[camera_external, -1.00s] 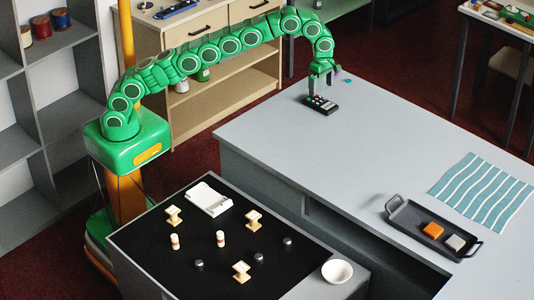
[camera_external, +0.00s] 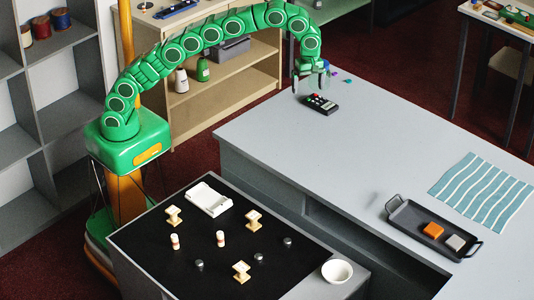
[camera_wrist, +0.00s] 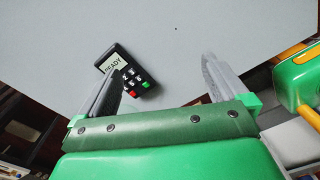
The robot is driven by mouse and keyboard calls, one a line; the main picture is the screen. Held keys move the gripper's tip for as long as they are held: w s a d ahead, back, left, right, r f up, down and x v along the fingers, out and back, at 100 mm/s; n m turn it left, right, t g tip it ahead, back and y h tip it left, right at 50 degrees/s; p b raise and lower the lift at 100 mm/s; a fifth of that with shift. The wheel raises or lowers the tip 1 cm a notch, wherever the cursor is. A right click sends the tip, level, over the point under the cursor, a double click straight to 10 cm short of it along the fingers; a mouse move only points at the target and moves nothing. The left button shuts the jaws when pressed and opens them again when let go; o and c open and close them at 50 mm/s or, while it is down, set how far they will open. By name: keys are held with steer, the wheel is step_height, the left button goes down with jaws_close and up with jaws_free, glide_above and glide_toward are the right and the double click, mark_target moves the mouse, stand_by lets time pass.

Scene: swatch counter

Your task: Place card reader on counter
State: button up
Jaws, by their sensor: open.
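The card reader (camera_external: 320,104) is a small black device with coloured keys, lying on the grey counter (camera_external: 300,140) near its far left corner. In the wrist view the card reader (camera_wrist: 126,72) shows a lit screen reading "READY" and red and green keys; the left finger partly overlaps it. My gripper (camera_external: 310,84) is above and slightly left of the card reader in the outside view. In the wrist view my gripper (camera_wrist: 160,85) has its fingers wide apart with nothing between them.
A dark tray (camera_external: 408,222) with an orange and a grey block sits on the counter, beside a teal striped cloth (camera_external: 484,192). The counter's middle is clear.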

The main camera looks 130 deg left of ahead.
steer(key=s+d+r+m, duration=0.2)
steer(key=s+d+m, duration=0.25)
steer(key=d, duration=0.65)
steer(key=s+d+r+m, duration=0.25)
steer(key=d+m, duration=0.35)
steer(key=d, duration=0.4)
steer(key=s+d+r+m, duration=0.2)
steer(key=s+d+m, duration=0.25)
steer(key=d, duration=0.65)
steer(key=s+d+f+m, duration=0.2)
steer(key=s+d+m, duration=0.3)
steer(key=s, duration=0.4)
steer(key=s+d+f+m+g, duration=0.1)
steer(key=s+d+f+m, duration=0.2)
steer(key=s, duration=0.7)
steer(key=s+d+f+m, duration=0.3)
steer(key=s+d+m, duration=0.4)
steer(key=s, duration=0.3)
steer(key=shift+s+d+f+m+g, duration=0.2)
steer(key=shift+d+f+m+g, duration=0.05)
steer(key=shift+m+g, duration=0.05)
